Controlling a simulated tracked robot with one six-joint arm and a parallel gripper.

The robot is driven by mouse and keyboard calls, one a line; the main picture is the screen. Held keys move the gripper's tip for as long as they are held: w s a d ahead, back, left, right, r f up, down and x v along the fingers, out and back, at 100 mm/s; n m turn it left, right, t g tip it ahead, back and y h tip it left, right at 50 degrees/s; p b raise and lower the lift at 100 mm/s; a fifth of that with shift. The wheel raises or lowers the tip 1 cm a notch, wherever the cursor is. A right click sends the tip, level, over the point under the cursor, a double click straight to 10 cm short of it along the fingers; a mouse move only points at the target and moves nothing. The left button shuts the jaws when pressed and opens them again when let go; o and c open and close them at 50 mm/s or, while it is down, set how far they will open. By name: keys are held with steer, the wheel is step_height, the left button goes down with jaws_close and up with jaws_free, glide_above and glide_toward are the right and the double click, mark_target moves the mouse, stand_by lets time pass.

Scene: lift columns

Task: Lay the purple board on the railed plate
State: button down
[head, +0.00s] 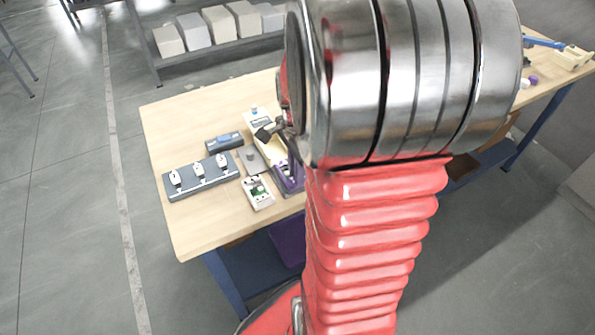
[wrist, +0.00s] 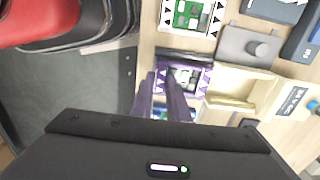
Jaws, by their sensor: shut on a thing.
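The purple board (wrist: 189,78), with white print, purple triangles and a green-grey middle, is under my gripper's fingertips in the wrist view. It also shows in the head view (head: 291,180), near the table's front edge and partly behind my arm. My gripper (wrist: 163,75) is shut on it at its left part; the exact grip is hard to see. A cream plate with raised edges (wrist: 238,84), which looks like the railed plate, lies just right of the board. I cannot tell whether board and plate touch.
A white board with a green chip (head: 257,193) and a grey plate with a knob (head: 250,160) lie close by. A dark panel with three white switches (head: 201,177) and a blue-grey device (head: 224,141) are further left. The table's (head: 195,235) front left is bare.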

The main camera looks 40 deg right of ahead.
steer(key=shift+f, duration=0.2)
stand_by(0.4)
steer(key=c, duration=1.6)
jaws_free()
steer(key=shift+c, duration=0.2)
steer(key=shift+o, duration=0.3)
steer(key=o, duration=0.4)
steer(key=shift+r, duration=0.15)
steer(key=shift+r, duration=2.9)
